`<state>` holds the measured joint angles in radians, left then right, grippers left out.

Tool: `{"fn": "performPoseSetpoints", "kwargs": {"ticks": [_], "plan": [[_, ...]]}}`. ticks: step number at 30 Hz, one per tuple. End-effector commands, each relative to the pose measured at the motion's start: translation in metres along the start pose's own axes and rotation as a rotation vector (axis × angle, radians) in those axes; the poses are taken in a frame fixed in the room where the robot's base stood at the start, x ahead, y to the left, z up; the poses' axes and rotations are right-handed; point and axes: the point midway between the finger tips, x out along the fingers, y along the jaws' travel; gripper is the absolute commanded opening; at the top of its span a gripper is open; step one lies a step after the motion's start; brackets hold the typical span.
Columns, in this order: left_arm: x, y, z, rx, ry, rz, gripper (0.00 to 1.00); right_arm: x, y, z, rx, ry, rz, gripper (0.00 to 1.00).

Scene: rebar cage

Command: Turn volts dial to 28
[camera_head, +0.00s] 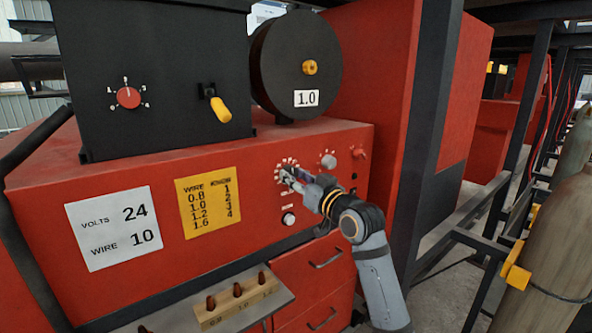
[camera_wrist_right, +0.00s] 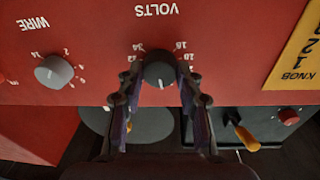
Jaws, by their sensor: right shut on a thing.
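The dark volts dial (camera_wrist_right: 160,70) shows in the wrist view, upside down, beside the VOLTS label (camera_wrist_right: 156,10). Its pale pointer line points toward the bottom of that picture. The numbers around it are partly hidden and hard to read. My right gripper (camera_wrist_right: 158,88) is shut on the dial, one finger on each side. In the head view my right gripper (camera_head: 292,176) reaches the red panel (camera_head: 262,218) from the lower right and covers most of the dial. My left gripper is not in view.
The grey WIRE knob (camera_head: 328,160) sits to the right of the volts dial. A white card (camera_head: 115,228) reads VOLTS 24, WIRE 10. A yellow chart (camera_head: 208,200) is beside it. A black post (camera_head: 428,150) stands right of the panel. A small shelf (camera_head: 215,305) juts out below.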

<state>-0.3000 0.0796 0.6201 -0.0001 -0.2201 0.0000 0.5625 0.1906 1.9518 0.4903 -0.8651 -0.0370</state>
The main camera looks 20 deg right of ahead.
Motion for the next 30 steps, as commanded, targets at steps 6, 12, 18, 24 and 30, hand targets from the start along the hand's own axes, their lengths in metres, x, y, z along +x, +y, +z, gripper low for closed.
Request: {"fn": "performPoseSetpoints", "kwargs": {"ticks": [6,12,18,24,30], "plan": [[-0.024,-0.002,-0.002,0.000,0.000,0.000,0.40,0.001,-0.001,-0.002,0.204,-0.020,0.018,0.04],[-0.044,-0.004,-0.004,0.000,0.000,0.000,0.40,0.001,-0.001,-0.003,0.393,-0.031,0.035,0.04],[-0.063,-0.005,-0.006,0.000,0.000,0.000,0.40,0.001,-0.001,-0.003,0.568,-0.040,0.051,0.04],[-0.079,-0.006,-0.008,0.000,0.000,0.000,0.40,0.000,-0.001,-0.002,0.714,-0.049,0.063,0.04],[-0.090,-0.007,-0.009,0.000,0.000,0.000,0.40,0.000,-0.001,-0.001,0.815,-0.053,0.072,0.04]]}}
